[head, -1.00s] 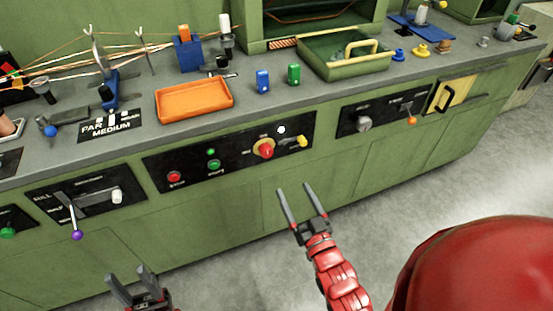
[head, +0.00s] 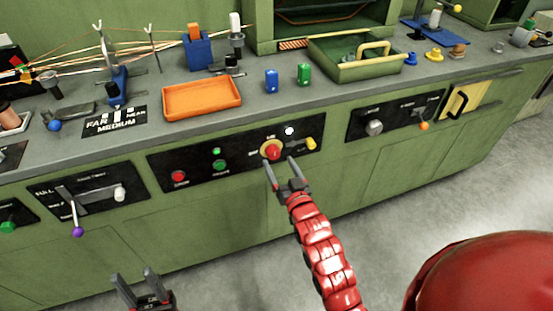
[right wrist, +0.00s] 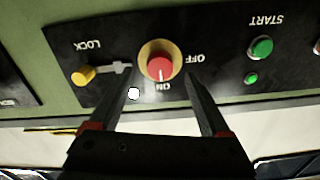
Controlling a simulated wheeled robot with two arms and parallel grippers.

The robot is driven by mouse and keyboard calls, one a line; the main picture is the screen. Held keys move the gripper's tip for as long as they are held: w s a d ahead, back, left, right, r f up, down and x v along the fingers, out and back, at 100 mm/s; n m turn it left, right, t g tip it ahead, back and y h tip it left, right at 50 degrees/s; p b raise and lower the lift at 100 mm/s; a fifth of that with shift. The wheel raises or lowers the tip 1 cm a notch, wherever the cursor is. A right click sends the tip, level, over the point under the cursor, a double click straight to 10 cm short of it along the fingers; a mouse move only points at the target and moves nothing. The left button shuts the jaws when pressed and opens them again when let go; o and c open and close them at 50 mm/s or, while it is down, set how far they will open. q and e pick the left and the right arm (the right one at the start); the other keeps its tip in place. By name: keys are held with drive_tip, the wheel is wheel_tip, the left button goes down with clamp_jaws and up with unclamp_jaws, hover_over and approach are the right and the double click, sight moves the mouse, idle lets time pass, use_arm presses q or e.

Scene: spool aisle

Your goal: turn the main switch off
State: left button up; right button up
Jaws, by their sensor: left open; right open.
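The main switch (head: 271,150) is a red round knob on a yellow disc, in the black panel on the green bench front. In the right wrist view the knob (right wrist: 160,67) lies near the top, with ON printed below it and OFF to its right. A pale line on the knob seems to point at ON. My right gripper (head: 280,164) is open and empty, just below and in front of the knob. In the right wrist view its fingertips (right wrist: 163,75) flank the knob; contact cannot be told. My left gripper (head: 134,275) is open and empty, low at the left.
A yellow LOCK slider (right wrist: 83,75) sits beside the switch. A lit white lamp (head: 289,131), a red button (head: 178,177) and a green START button (head: 219,166) share the panel. A purple-tipped lever (head: 77,231) juts out further left. The floor in front is free.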

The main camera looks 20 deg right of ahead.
sight(275, 156)
drive_tip(key=shift+w+a, duration=0.1)
drive_tip(key=shift+w, duration=1.45)
clamp_jaws()
